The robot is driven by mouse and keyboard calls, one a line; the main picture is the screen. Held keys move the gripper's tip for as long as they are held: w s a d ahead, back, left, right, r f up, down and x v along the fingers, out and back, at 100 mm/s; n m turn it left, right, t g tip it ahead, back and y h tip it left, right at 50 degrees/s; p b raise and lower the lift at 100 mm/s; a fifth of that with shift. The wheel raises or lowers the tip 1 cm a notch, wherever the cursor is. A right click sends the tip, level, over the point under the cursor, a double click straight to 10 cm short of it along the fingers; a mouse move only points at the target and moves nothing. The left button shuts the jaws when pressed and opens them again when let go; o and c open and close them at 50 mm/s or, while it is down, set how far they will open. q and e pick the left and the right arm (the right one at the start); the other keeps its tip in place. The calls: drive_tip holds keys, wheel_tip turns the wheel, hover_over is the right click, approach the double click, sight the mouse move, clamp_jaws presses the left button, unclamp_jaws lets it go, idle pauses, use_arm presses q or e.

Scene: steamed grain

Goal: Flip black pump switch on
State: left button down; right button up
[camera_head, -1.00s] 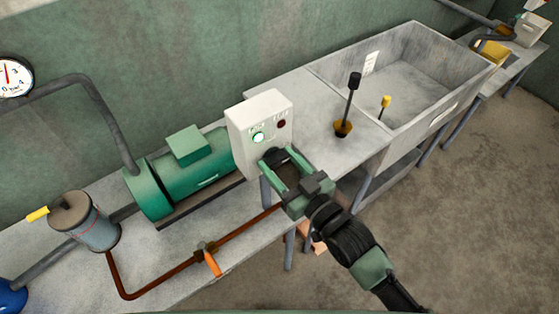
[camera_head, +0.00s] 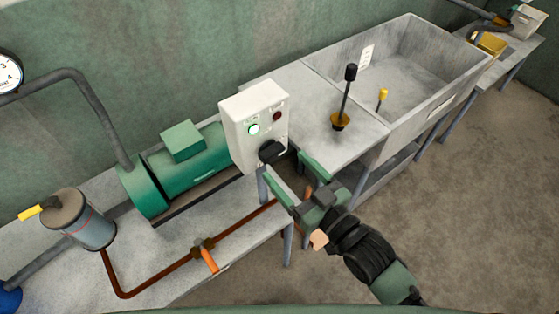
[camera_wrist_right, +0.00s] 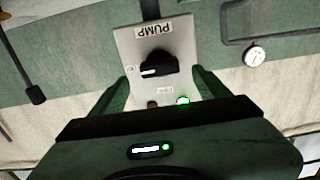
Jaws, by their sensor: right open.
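The black pump switch (camera_head: 271,151) is a rotary knob low on the front of a white control box (camera_head: 254,110). In the right wrist view the switch (camera_wrist_right: 158,67) appears upside down under a PUMP label, its white pointer mark towards the picture's left. A green lamp (camera_head: 254,129) on the box is lit; the red lamp (camera_head: 277,116) looks dark. My right gripper (camera_head: 285,166) is open and empty, in front of and just below the switch, apart from it. My left gripper is out of view.
A green pump motor (camera_head: 185,165) stands left of the box. A rusty pipe with an orange-handled valve (camera_head: 208,258) runs along the bench front. A black lever (camera_head: 346,95) stands right of the box, beside a grey trough (camera_head: 440,62).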

drive_tip(key=v, duration=0.2)
drive_tip(key=shift+s+d, duration=0.2)
drive_tip(key=shift+s, duration=0.1)
drive_tip(key=w+d+f+m+g+h+b, duration=0.1)
drive_tip(key=d+f+h, duration=0.25)
drive_tip(key=f, duration=0.85)
drive_tip(key=w+d+f+m+g+h+b, duration=0.15)
drive_tip(key=d+f, duration=0.25)
drive_tip(key=f, duration=0.8)
drive_tip(key=s+d+f+g+h, duration=0.2)
drive_tip(key=s+d+f, duration=0.15)
drive_tip(key=f, duration=0.45)
drive_tip(key=s+d+f+g+h, duration=0.1)
drive_tip(key=s+d+f+g, duration=0.2)
drive_tip(key=f, duration=0.6)
drive_tip(key=s+d+f+g+h, duration=0.1)
drive_tip(key=s+f+g, duration=0.1)
drive_tip(key=s+f, duration=0.4)
drive_tip(key=s+d+f+m+g+b, duration=0.1)
drive_tip(key=s+f, duration=0.5)
drive_tip(key=s, duration=0.7)
drive_tip(key=s+d+f+m+g+h, duration=0.1)
drive_tip(key=s+d+f+g, duration=0.2)
drive_tip(key=s+f, duration=0.4)
drive_tip(key=s, duration=0.3)
drive_tip(key=shift+h, duration=0.3)
drive_tip(key=shift+s, duration=0.1)
